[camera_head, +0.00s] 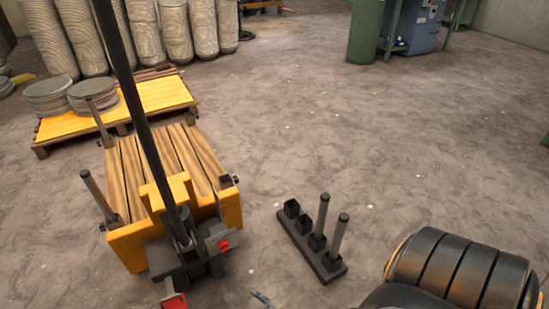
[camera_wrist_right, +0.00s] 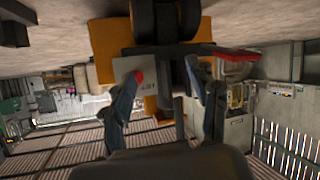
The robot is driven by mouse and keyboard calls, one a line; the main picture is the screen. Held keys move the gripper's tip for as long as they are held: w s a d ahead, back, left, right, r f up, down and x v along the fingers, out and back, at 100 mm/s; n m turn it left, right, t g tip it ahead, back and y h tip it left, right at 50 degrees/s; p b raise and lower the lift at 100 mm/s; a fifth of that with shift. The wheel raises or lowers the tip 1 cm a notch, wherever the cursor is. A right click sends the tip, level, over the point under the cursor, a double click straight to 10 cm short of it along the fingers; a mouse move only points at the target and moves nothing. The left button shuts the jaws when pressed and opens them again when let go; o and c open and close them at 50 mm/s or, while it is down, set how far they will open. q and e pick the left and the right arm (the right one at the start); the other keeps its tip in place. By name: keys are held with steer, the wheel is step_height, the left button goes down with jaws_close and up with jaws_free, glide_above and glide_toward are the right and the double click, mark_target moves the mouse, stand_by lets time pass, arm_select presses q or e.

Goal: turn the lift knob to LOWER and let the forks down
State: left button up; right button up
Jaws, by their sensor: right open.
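The yellow lift truck (camera_head: 128,246) stands at left with a wooden slatted deck and a long black tiller. A red knob (camera_head: 223,244) sits on a grey plate at its near end. In the right wrist view, which is upside down, the red knob (camera_wrist_right: 138,77) is on a plate with small unreadable lettering. My right gripper (camera_wrist_right: 165,72) is open and empty, with the picture-left fingertip close to the knob; I cannot tell whether they touch. In the head view only a small part of the right gripper (camera_head: 260,298) shows at the bottom edge. My left gripper is out of view.
A red pedal (camera_head: 174,300) is low on the truck. A dark rack (camera_head: 325,267) with upright posts stands on the floor to the right. A yellow-topped pallet (camera_head: 165,96) with stacked discs is behind. Open floor lies to the right.

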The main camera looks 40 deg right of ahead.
steer(key=s+r+g+p, duration=0.1)
steer(key=s+g+p, duration=0.4)
steer(key=s+p, duration=0.7)
steer(key=shift+a+r+y+p, duration=0.15)
steer(key=shift+a+y+p, duration=0.25)
steer(key=shift+p, duration=0.25)
